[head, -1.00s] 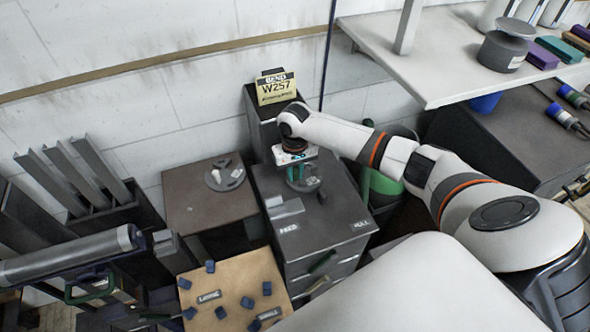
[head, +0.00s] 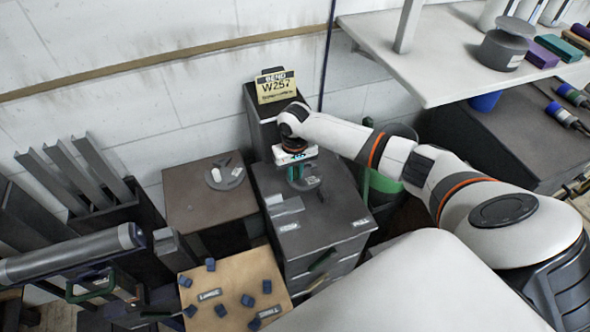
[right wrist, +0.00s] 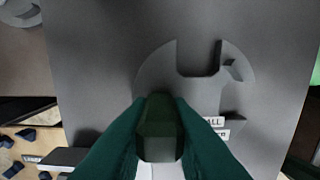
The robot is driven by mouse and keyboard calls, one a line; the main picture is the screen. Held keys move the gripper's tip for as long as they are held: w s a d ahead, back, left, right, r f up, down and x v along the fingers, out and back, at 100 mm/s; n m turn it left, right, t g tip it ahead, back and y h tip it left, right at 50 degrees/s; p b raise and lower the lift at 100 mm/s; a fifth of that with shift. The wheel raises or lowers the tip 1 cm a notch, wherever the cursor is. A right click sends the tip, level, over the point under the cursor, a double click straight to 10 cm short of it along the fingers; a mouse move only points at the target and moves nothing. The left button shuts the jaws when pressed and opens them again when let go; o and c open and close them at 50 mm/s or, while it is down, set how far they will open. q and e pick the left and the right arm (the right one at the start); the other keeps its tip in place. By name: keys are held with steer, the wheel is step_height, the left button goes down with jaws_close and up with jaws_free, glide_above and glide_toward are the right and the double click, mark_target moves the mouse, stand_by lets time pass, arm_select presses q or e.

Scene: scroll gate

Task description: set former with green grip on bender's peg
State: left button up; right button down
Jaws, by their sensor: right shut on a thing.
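My right gripper (head: 297,176) points down over the dark grey bender (head: 335,215). In the right wrist view, its green fingers are shut on a dark green grip (right wrist: 160,128). A grey, round, notched former (right wrist: 152,72) shows beneath the grip, at or close above the bender's top; I cannot tell whether they touch. It also shows in the head view (head: 312,184), partly covered by the gripper. A small dark upright piece (right wrist: 217,57) stands at the notch's right side; I cannot tell whether it is the peg. My left gripper is not in view.
Another round former with a pale grip (head: 225,176) lies on a brown table (head: 190,205) to the left. A yellow W257 sign (head: 276,87) stands behind the bender. A wooden board (head: 232,282) with several blue pieces is in front. A white shelf (head: 400,60) overhangs at right.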

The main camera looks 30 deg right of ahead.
steer(key=c, duration=1.2)
jaws_free()
steer(key=shift+c, duration=0.2)
step_height(320, 180, up, 12)
steer(key=shift+b, duration=1)
